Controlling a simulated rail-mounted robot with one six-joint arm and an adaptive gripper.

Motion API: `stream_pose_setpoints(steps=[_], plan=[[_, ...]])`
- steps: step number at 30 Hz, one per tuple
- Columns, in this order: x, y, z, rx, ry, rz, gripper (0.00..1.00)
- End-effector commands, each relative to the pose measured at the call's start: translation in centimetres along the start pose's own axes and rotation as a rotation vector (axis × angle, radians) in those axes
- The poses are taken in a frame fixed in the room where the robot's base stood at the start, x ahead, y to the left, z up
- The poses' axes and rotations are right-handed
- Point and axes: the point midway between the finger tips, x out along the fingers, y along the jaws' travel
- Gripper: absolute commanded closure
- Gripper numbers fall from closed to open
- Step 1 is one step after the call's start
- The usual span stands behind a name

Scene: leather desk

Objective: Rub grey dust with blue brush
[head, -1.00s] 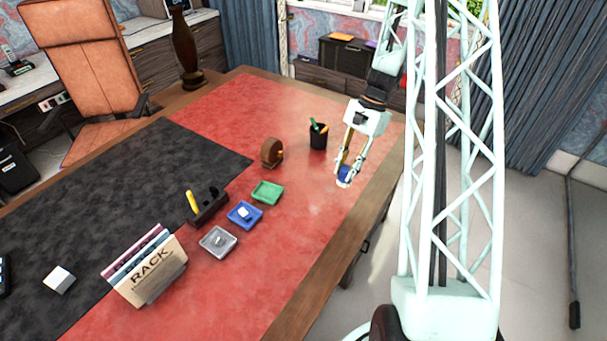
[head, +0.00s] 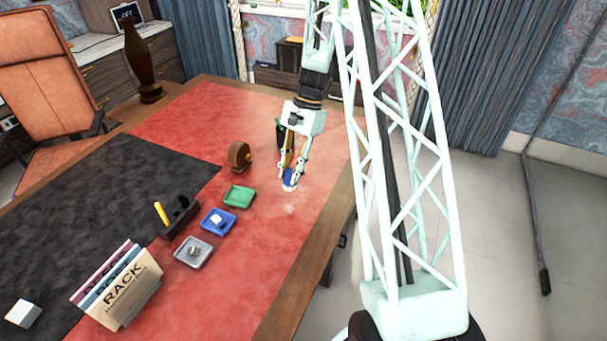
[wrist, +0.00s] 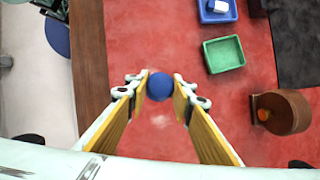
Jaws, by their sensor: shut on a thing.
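My gripper (head: 290,174) is shut on the blue brush (head: 288,176), low over the red leather. In the wrist view, the brush shows as a round blue top (wrist: 159,87) between the two fingertips. Its lower end looks pale and seems at or close to the surface; contact is unclear. A faint pale patch, perhaps the grey dust (head: 290,209), lies on the red leather just in front of the brush. It also shows as a faint smudge in the wrist view (wrist: 160,121).
Green (head: 239,203), blue (head: 207,227) and grey (head: 181,256) trays stand left of my gripper. The wooden desk edge (head: 322,222) is to the right. The red leather in front is clear.

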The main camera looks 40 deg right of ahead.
Motion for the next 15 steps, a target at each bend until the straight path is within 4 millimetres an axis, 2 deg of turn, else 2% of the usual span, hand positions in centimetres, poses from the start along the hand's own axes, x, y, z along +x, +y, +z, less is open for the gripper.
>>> stream_pose_setpoints(steps=[6,15], plan=[[0.8,-1.4,1.7,-0.007,0.0,0.002,0.88],[0.8,-1.6,2.1,-0.007,-0.001,0.003,0.88]])
